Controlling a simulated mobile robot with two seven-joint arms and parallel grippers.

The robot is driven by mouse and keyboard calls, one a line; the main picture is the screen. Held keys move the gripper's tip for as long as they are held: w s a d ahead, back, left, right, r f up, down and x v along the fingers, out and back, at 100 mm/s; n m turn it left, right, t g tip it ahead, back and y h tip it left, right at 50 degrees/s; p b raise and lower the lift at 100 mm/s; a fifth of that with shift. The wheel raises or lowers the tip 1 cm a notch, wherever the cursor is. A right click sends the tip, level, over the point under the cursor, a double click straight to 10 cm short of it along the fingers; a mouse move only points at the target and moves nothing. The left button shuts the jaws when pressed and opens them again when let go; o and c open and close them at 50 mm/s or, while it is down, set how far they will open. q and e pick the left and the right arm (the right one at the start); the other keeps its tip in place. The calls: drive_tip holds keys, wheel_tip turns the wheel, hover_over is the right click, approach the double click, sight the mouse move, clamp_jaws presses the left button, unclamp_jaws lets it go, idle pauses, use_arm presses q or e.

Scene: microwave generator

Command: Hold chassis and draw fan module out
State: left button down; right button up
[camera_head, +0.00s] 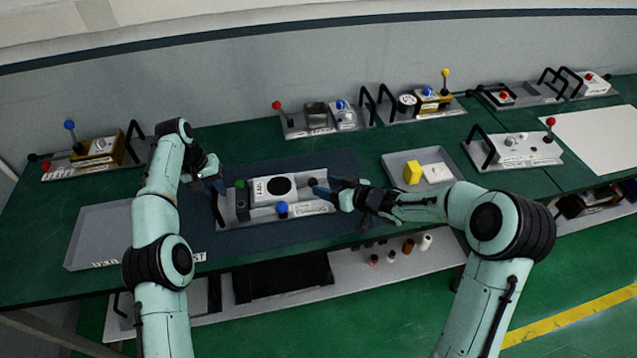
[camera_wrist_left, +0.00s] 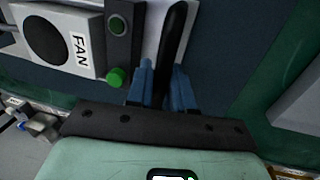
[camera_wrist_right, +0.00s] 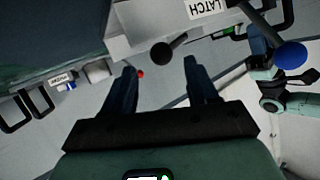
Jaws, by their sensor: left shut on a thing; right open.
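The chassis (camera_head: 308,208) is a grey tray on the dark mat, with a black handle (camera_wrist_left: 171,45) at its left end. The white fan module (camera_head: 262,191), with a round black fan face, sits in the chassis; its FAN label shows in the left wrist view (camera_wrist_left: 80,45). My left gripper (camera_head: 219,187) is shut on the black handle. My right gripper (camera_head: 338,192) is open and empty at the chassis's right end. A blue knob (camera_head: 282,208) and green knob (camera_wrist_left: 116,77) are on the chassis.
A grey tray with a yellow block (camera_head: 412,173) stands right of the mat. An empty grey tray (camera_head: 98,235) lies at the left. Other units with handles and coloured knobs line the back, including one with a red knob (camera_head: 550,122) at right.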

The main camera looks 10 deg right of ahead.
sight(317, 183)
use_arm(q)
drive_tip(key=shift+s+a+f, duration=0.1)
drive_tip(key=shift+f, duration=0.25)
use_arm(e)
drive_tip(key=shift+x, duration=2.15)
clamp_jaws()
drive_tip(key=d, duration=0.8)
drive_tip(key=shift+s+d, duration=0.1)
use_arm(q)
drive_tip(key=shift+a, duration=0.1)
use_arm(e)
drive_tip(key=shift+d+f, duration=0.1)
unclamp_jaws()
